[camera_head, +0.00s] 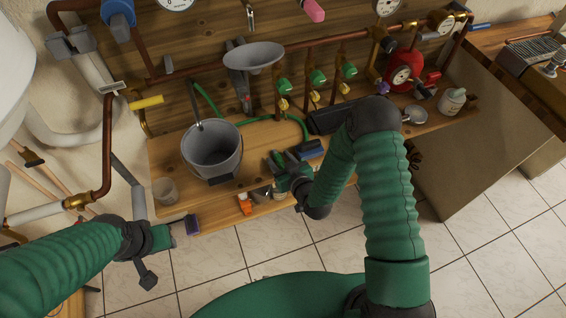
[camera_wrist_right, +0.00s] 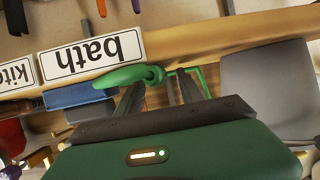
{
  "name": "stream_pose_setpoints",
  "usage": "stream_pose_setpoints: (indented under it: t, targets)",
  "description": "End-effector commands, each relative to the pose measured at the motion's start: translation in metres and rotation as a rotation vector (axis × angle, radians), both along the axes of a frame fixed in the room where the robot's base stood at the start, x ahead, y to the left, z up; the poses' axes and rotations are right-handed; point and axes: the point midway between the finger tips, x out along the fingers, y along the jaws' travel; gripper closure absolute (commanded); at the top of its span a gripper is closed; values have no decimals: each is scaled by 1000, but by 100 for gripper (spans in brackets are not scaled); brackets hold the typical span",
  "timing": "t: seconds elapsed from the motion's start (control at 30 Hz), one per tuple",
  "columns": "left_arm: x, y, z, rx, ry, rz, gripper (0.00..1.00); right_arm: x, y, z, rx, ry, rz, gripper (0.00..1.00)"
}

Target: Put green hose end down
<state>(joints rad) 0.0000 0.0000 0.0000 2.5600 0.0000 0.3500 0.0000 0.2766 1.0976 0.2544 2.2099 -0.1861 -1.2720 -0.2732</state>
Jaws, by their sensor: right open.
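The green hose (camera_head: 265,117) runs along the wooden bench, behind and right of the grey bucket. In the right wrist view, the green hose end (camera_wrist_right: 125,77) lies at the fingertips, its rounded tip close to the left finger. My right gripper (camera_wrist_right: 160,84) is open around this area, fingers apart; whether it touches the hose end is unclear. In the head view my right gripper (camera_head: 277,164) is low over the bench's front part, and the hose end is hard to separate from its green body. My left gripper (camera_head: 178,231) is off the bench's front left corner; its jaws are unclear.
A grey bucket (camera_head: 212,149) stands on the bench with a clear cup (camera_head: 166,190) left of it. A blue block (camera_head: 311,150) and an orange-capped item (camera_head: 244,203) are near my right gripper. Green-handled valves (camera_head: 317,77) and a grey funnel (camera_head: 254,58) are behind. A "bath" label (camera_wrist_right: 92,53) shows upside down.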

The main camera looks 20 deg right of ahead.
Motion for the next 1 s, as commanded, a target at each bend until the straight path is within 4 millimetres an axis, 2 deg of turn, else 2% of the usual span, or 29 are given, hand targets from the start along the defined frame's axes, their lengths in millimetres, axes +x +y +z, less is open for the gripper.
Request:
stream_pose_setpoints:
  t: [0.17,0.4,0.43,0.57,0.67,0.77,0.87,0.97,1.0]
  targets:
    - [0,0,2,0,0,0,64,-29,-4,12,-1,3,-1,55]
    - [0,0,2,0,0,0,64,-85,-12,35,-1,3,-1,55]
    - [0,0,16,0,1,0,64,-91,-13,44,0,6,0,55]
    - [0,0,28,0,-1,0,64,-106,-15,48,-1,5,0,55]
    - [0,0,28,0,0,0,64,-106,-15,48,-14,28,14,55]
    - [0,0,27,0,0,0,64,-99,-16,48,-57,130,44,55]
    - [0,0,26,0,0,0,64,-99,-24,56,-111,308,50,55]
    - [0,0,26,0,0,0,64,-116,-34,76,-138,505,8,55]
    - [0,0,26,0,0,0,64,-128,-36,87,-138,581,-16,55]
